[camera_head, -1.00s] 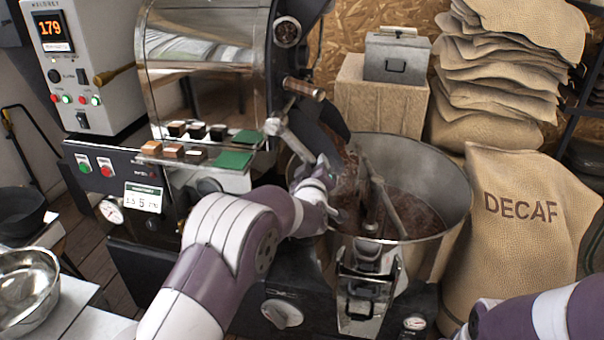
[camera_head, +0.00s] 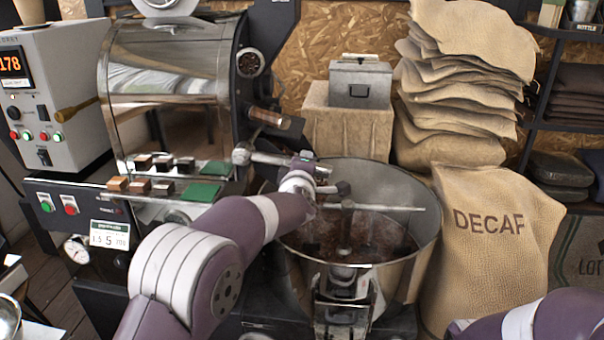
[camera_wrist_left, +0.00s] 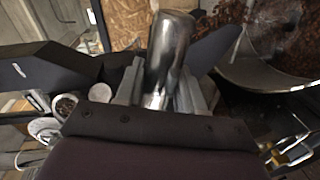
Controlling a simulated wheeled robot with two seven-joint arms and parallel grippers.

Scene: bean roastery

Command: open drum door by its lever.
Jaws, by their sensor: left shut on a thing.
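The drum roaster (camera_head: 165,85) stands at the left with its dark front facing right. A grey lever arm (camera_head: 262,158) reaches right from the low front of the drum to my left gripper (camera_head: 302,172). In the left wrist view my left gripper (camera_wrist_left: 165,92) is shut on the lever's shiny metal cylindrical handle (camera_wrist_left: 172,50). The drum door is hidden or too edge-on in the head view, so I cannot tell how far it stands open. My right forearm shows at the lower right; its gripper is out of view.
A round steel cooling bin (camera_head: 425,222) with beans and a stirrer (camera_head: 385,207) lies just right of my left gripper. A wooden-handled sampler (camera_head: 268,117) sticks out above. A DECAF sack (camera_head: 490,240) stands right. A control box (camera_head: 55,90) is far left.

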